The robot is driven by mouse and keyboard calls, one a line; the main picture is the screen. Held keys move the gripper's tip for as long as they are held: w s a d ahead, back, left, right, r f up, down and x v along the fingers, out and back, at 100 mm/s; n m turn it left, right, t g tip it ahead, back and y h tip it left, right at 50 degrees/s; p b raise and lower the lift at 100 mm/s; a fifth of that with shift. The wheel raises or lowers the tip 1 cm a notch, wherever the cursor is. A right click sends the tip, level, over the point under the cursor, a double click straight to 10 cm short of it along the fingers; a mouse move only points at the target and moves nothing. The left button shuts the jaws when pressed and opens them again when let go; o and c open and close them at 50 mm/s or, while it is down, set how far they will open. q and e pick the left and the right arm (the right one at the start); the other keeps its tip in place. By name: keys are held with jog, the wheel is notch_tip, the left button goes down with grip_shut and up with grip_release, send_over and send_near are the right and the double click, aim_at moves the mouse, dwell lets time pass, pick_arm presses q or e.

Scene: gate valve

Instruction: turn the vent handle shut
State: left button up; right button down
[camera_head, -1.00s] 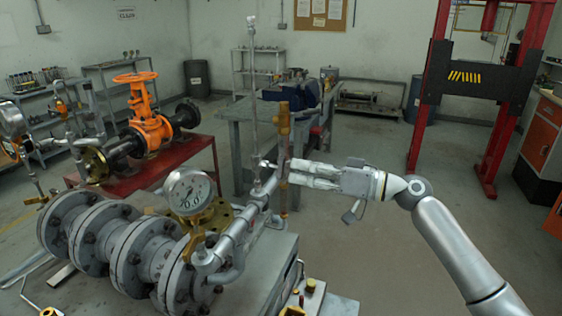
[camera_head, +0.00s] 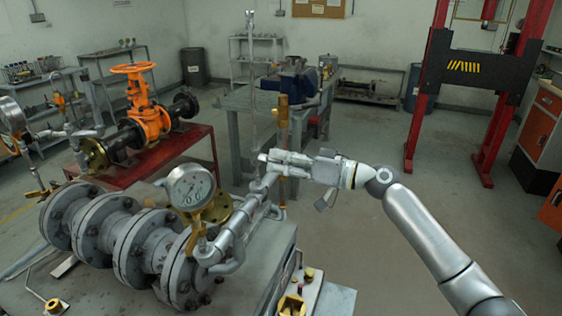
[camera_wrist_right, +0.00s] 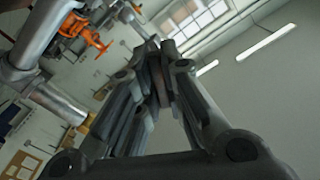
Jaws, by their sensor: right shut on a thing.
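My right gripper (camera_head: 272,159) comes in from the right, level, its fingers drawn together at the silver pipework beside the thin vertical pipe with a brass fitting (camera_head: 283,110). In the right wrist view the fingertips (camera_wrist_right: 159,62) meet, with a narrow reddish-brown piece (camera_wrist_right: 159,80) between them. The vent handle itself is mostly hidden by the fingers, so its angle cannot be told. The silver pipe (camera_head: 236,228) runs down to the left, past a round pressure gauge (camera_head: 191,187). My left gripper is not in view.
Large grey flanged pipes (camera_head: 140,245) fill the lower left. An orange gate valve (camera_head: 147,115) stands on a red bench behind. A grey table (camera_head: 240,100) is at the back. A red lifting frame (camera_head: 425,110) stands right. The floor between is clear.

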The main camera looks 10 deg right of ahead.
jog(key=shift+m, duration=0.4)
jog(key=m+p, duration=0.1)
jog(key=m, duration=0.2)
jog(key=shift+r, duration=0.1)
jog(key=m+p, duration=0.1)
jog(key=m, duration=0.1)
jog(key=shift+m, duration=0.3)
jog(key=m+p, duration=0.3)
jog(key=m, duration=0.2)
jog(key=shift+m, duration=0.4)
jog(key=c, duration=1.5)
grip_release()
jog(key=shift+c, duration=0.2)
